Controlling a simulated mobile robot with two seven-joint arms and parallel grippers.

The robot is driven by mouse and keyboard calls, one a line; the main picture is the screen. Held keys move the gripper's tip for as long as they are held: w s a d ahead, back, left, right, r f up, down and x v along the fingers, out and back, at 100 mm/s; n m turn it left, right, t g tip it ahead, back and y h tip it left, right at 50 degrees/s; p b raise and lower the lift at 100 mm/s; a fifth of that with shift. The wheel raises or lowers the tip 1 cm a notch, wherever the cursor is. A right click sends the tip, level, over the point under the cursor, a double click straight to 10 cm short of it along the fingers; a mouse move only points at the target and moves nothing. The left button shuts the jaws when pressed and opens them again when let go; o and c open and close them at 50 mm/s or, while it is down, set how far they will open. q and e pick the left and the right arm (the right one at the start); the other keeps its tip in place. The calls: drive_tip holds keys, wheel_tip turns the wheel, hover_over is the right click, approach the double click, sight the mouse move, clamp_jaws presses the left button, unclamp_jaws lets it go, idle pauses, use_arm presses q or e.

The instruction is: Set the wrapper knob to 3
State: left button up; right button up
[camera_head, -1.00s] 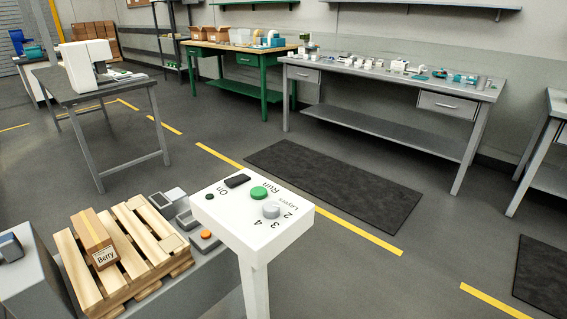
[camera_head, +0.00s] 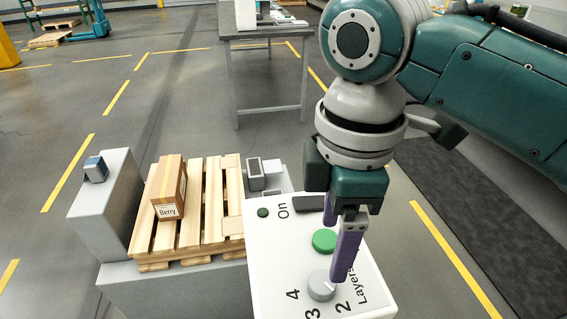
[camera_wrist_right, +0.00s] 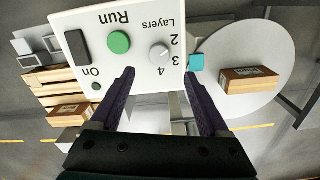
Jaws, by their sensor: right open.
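The white control panel (camera_head: 275,265) stands in the lower middle of the head view. Its grey Layers knob (camera_head: 321,286) has the numbers 2, 3 and 4 around it; in the wrist view the knob's (camera_wrist_right: 159,53) white mark points toward 2. My right gripper (camera_head: 338,250) is open above the panel, with one purple finger partly in front of the knob's upper edge. In the wrist view the gap between its fingertips (camera_wrist_right: 158,72) lies just below the knob and holds nothing. Contact with the panel cannot be told. My left gripper is not in view.
A green Run button (camera_head: 325,241), a black switch (camera_head: 309,203) and a small dark On light (camera_head: 263,212) share the panel. A wooden pallet (camera_head: 211,208) with a Berry box (camera_head: 169,187) stands at left. A round grey plate (camera_wrist_right: 277,45) carries another box (camera_wrist_right: 249,80).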

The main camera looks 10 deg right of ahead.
sight(323, 281)
wheel_tip(323, 281, down, 9)
drive_tip(key=shift+a+r+b, duration=0.1)
drive_tip(key=shift+a+b, duration=0.05)
drive_tip(key=shift+b, duration=0.95)
drive_tip(key=shift+w+f, duration=0.1)
drive_tip(key=shift+f, duration=0.45)
drive_tip(key=c, duration=0.6)
clamp_jaws()
